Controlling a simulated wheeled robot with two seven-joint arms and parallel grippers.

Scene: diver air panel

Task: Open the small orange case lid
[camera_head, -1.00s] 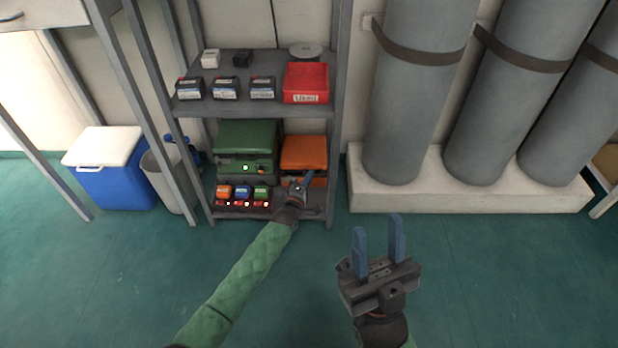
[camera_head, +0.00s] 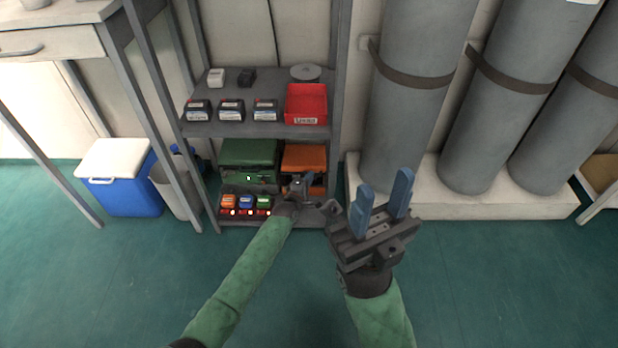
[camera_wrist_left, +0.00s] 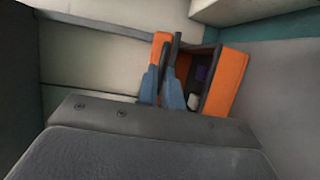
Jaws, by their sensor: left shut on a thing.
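The small orange case (camera_head: 304,158) sits on the lower shelf, right of a larger green case. My left gripper (camera_head: 301,184) is at its front and hides part of it. In the left wrist view, the orange case (camera_wrist_left: 230,78) shows a dark gap with a purple item and a whitish item inside, so its lid stands at least partly open. My left gripper's blue fingers (camera_wrist_left: 162,88) are close together at the gap's edge, shut on what looks like the lid; the exact contact is unclear. My right gripper (camera_head: 382,198) is open and empty, in front of the shelf.
The green case (camera_head: 249,154) stands beside the orange one, with several small coloured items (camera_head: 246,203) in front of it. A red bin (camera_head: 306,104) is on the shelf above. Grey cylinders (camera_head: 415,95) stand on the right. The floor in front is clear.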

